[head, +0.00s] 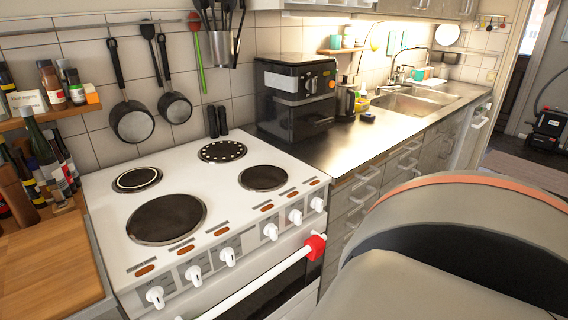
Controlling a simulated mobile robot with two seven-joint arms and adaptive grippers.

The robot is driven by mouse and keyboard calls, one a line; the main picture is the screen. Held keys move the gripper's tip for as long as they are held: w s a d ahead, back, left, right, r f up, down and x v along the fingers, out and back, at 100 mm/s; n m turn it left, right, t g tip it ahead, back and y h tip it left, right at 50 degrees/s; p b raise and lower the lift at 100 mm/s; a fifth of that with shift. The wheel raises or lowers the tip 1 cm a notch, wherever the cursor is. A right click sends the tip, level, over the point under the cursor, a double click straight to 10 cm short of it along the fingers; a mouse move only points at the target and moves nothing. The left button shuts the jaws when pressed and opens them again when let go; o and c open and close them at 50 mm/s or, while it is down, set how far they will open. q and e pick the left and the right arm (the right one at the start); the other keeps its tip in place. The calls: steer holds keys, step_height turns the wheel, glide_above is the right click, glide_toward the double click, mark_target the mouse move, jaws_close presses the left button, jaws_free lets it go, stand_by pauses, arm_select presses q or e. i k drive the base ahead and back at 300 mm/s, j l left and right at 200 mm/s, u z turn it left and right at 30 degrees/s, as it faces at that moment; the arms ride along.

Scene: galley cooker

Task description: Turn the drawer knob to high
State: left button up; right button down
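A white cooker (100,215) stands at the left with several white knobs along its sloping front panel. The leftmost knob (155,297) and the rightmost knob (317,203) are at the panel's ends; others lie between, such as one near the middle (227,257). I cannot tell which one is the drawer knob, and the setting marks are too small to read. A white oven handle (265,283) runs below the panel. Neither of my grippers is in view. A large grey, rounded part, probably mine, fills the lower right and hides the floor there.
A red object (316,246) sits at the right end of the oven handle. A wooden board (50,265) lies to the left. Pans (132,122) hang on the tiled wall.

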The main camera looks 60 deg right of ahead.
mark_target(271, 230)
steer(key=k+l, duration=0.1)
steer(key=l, duration=0.85)
steer(key=k+l+u, duration=0.1)
steer(key=l, duration=0.4)
steer(key=k+l, duration=0.15)
steer(key=l, duration=0.35)
